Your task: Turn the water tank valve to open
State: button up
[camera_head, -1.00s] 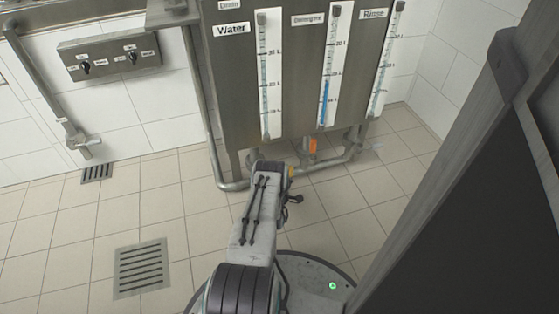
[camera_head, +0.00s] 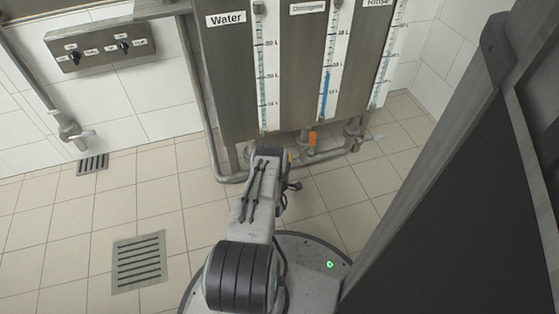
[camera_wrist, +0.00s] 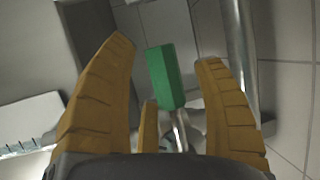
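The water tank (camera_head: 225,75) stands at the back in the head view, under a "Water" label (camera_head: 226,19). In the wrist view a green valve handle (camera_wrist: 166,76) lies between the fingers of my gripper (camera_wrist: 168,50), with a metal stem at its lower end. The yellow fingers are spread, with gaps on both sides of the handle. In the head view my arm reaches to the bottom of the water tank and hides the green handle and the fingertips.
An orange valve handle (camera_head: 312,138) is under the neighbouring tank. Pipes (camera_head: 232,178) run below the tanks. A dark panel (camera_head: 450,210) fills the right side. Floor drains (camera_head: 139,263) and open tiles lie left of my arm. A switch box (camera_head: 98,48) is on the wall.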

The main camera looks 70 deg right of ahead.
grip_shut()
dwell(0.4)
